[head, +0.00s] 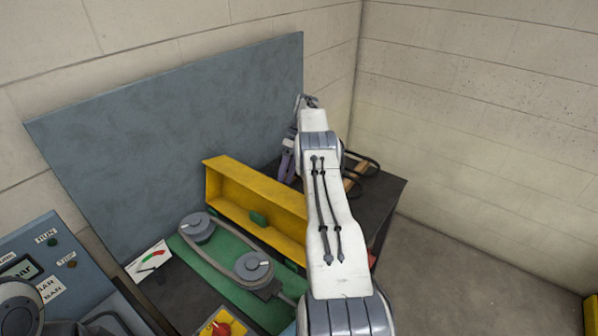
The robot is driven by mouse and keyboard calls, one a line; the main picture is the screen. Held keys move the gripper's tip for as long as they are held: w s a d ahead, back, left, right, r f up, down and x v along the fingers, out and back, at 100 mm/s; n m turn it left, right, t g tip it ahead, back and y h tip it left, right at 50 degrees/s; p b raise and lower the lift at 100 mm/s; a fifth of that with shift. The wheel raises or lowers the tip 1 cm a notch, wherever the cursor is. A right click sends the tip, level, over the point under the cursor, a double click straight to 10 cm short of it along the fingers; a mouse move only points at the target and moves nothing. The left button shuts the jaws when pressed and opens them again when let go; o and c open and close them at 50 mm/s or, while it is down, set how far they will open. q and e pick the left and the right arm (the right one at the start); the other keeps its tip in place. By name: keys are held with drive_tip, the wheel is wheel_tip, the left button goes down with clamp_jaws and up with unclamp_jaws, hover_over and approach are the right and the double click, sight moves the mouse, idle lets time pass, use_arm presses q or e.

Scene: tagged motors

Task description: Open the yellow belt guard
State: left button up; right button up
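The yellow belt guard (232,191) stands tipped up on its long edge behind the belt drive, its channel-shaped inside facing me. My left gripper is not visible; only grey arm parts show at lower left.
A grey panel (160,130) stands behind the bench. A blue control box (45,260) and a gauge plate (149,261) are at left. A red button on a yellow plate (216,328) is in front. The dark bench top (385,190) extends right, holding a cable and a wooden piece.

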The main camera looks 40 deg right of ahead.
drive_tip(key=s+d+r+b, duration=0.5)
drive_tip(key=s+r, duration=0.5)
drive_tip(key=shift+s+r, duration=0.2)
drive_tip(key=shift+s, duration=0.15)
idle(0.3)
